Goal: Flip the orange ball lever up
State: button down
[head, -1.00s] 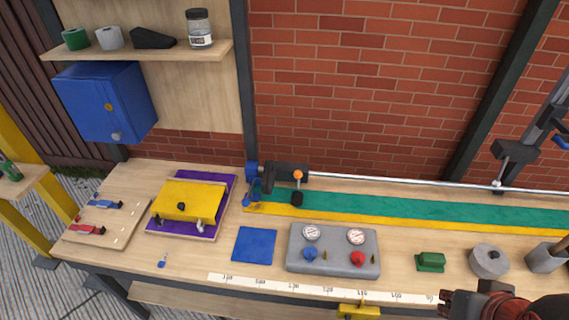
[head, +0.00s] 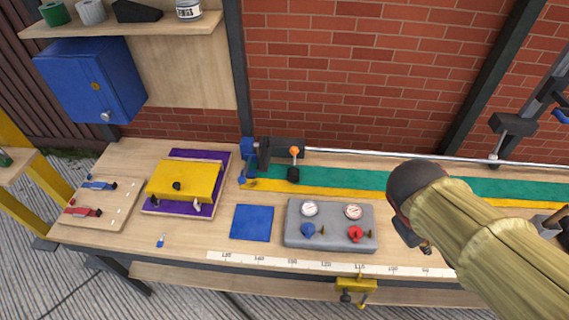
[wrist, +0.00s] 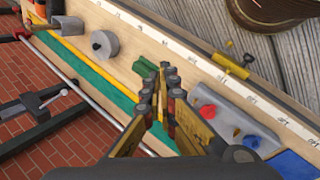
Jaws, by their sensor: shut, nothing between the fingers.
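The orange ball (head: 294,150) shows in the head view in front of the dark block at the left end of the long metal rod. A thin stem runs below it to a black piece (head: 293,175) over the green strip. Whether this lever counts as up or down is hard to tell. My gripper (head: 426,247) is largely hidden behind my arm, over the bench well to the right of the lever and apart from it. In the wrist view my gripper (wrist: 160,76) is shut and empty, with its fingertips near a green block (wrist: 146,68). The orange ball is not visible there.
A grey gauge panel (head: 289,235) with blue and red knobs stands in front of the lever. A blue mat (head: 252,222) and a yellow box (head: 185,181) lie to the left. A yellow clamp (head: 355,287) grips the front edge. The brick wall closes the back.

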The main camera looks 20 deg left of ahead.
aim_at(295, 152)
jog(key=w+a+f+n+t+h, duration=0.2)
jog(key=w+a+n+t, duration=0.1)
jog(key=w+a+n, duration=0.4)
jog(key=w+a+f+n+t+h, duration=0.2)
jog(key=w+a+f+n, duration=0.15)
jog(key=a, duration=0.45)
jog(key=a+f+n+t+y, duration=0.2)
jog(key=a+n, duration=0.2)
jog(key=a, duration=0.5)
jog(key=s+a+f+n+t+y, duration=0.1)
jog(key=a+f+n+t+y, duration=0.1)
jog(key=a, duration=0.6)
jog(key=a+f+n+t+y, duration=0.3)
jog(key=a+n, duration=0.3)
jog(key=a, duration=0.3)
jog(key=shift+s+a+f+n+t, duration=0.35)
jog(key=shift+s+t, duration=0.05)
jog(key=w+d+b, duration=0.2)
jog(key=w+b, duration=0.1)
jog(key=w, duration=1)
jog(key=shift+d+r, duration=0.15)
jog(key=shift+r, duration=0.1)
